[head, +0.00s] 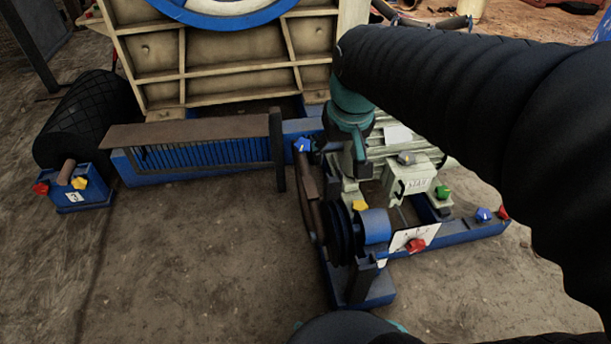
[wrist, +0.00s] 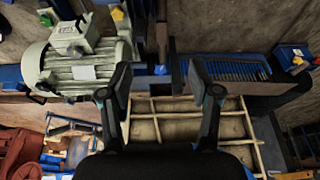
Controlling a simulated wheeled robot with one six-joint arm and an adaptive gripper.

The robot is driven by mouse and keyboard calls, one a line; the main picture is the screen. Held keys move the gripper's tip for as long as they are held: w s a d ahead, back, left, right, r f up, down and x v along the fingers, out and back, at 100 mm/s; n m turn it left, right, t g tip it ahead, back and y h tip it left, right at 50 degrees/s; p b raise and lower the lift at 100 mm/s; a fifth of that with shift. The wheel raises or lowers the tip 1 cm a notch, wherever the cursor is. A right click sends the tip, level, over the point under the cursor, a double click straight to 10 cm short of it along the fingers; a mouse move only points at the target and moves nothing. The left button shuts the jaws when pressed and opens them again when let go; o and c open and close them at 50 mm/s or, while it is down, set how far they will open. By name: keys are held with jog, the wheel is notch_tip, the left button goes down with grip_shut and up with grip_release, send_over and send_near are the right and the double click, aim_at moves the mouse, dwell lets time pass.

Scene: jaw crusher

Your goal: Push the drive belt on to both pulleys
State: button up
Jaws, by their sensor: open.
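A large blue-rimmed wheel (head: 222,14) stands at the back, cut off by the top edge. I cannot pick out the drive belt for sure; a brown curved strip (head: 310,192) stands beside the small pulley. My gripper (wrist: 158,92) is open and empty in the wrist view, fingers wide apart. A blue knob (wrist: 160,70) shows between and beyond the fingertips.
A blue grille with a brown top plate (head: 190,130) lies left of the motor. A black roller (head: 90,115) and a small blue block with coloured knobs (head: 75,188) are at far left. Coloured knobs line the blue motor frame (head: 455,234).

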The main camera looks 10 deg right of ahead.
jog(key=w+f+g+b, duration=0.2)
jog(key=w+f, duration=0.5)
jog(key=w, duration=0.4)
jog(key=g+b, duration=0.2)
send_near(310, 186)
notch_tip(310, 186, down, 9)
jog(key=shift+s+f+b, duration=0.1)
jog(key=shift+f+b, duration=0.05)
jog(key=shift+b, duration=0.75)
grip_shut()
